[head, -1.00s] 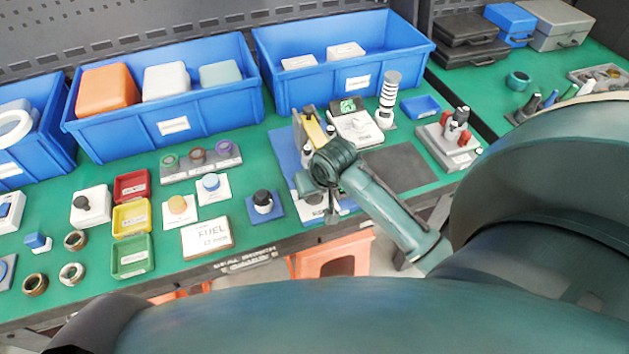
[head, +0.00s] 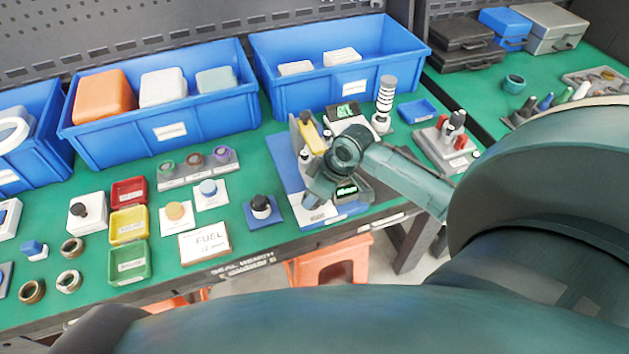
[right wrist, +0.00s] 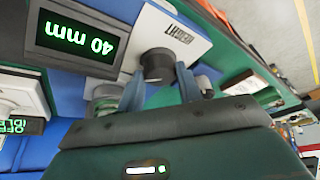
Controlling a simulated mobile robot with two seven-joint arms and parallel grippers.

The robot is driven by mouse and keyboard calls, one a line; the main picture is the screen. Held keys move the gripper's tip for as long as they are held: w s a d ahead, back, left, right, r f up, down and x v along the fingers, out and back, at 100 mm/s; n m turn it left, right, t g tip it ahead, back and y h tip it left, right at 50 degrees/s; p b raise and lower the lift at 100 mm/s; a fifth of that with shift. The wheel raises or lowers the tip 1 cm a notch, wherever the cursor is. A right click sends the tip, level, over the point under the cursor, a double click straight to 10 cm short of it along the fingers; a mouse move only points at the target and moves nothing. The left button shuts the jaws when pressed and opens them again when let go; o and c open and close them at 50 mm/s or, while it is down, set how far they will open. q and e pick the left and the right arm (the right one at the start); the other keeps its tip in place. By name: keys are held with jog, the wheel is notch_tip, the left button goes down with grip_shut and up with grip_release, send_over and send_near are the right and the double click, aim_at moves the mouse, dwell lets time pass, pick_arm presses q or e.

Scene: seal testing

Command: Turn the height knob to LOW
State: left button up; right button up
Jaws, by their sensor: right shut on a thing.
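The height knob (right wrist: 158,65) is a dark round knob on a white plate marked HEIGHT (right wrist: 175,38) in the right wrist view. My right gripper (right wrist: 162,88) has one finger on each side of it and is shut on it. Beside the plate, a black display (right wrist: 80,42) reads 40 mm in green. In the head view, my right gripper (head: 314,193) is low at the front of the blue test stand (head: 288,165), and it hides the knob. The display (head: 347,191) shows just right of it. No LOW mark can be made out. My left gripper is not in view.
Another lit unit (head: 347,112) and a striped column (head: 385,100) stand behind my right wrist. A black-topped knob on a blue plate (head: 262,208) is to the left. Blue bins (head: 165,130) line the back. The bench's front edge is close to the gripper.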

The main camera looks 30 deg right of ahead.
jog(key=shift+n, duration=0.3)
jog(key=o, duration=1)
